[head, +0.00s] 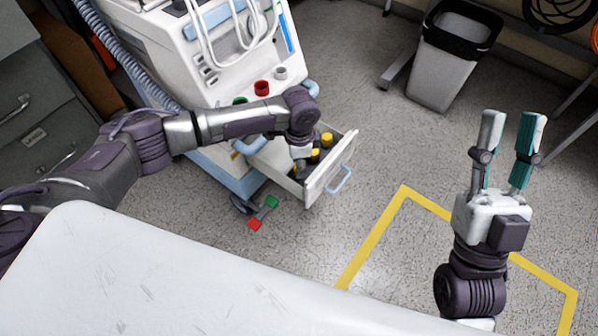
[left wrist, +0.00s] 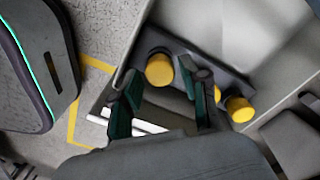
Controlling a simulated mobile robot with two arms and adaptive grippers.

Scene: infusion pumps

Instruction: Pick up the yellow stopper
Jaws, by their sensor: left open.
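Yellow stoppers stand in an open drawer (head: 332,178) of the white machine. In the head view, one yellow stopper (head: 315,155) is beside my left gripper (head: 301,172) and another yellow stopper (head: 326,140) is behind it. My left gripper reaches down into the drawer and partly hides its contents. In the left wrist view, its open fingers (left wrist: 160,82) point toward a yellow stopper (left wrist: 159,70), which shows between the fingertips; contact cannot be told. Another yellow stopper (left wrist: 240,109) is to the right, with one partly hidden behind the right finger. My right gripper (head: 512,122) is open and empty.
A white surface (head: 150,275) fills the lower left. A grey bin (head: 445,75) stands at the back. Yellow tape (head: 375,235) marks open floor.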

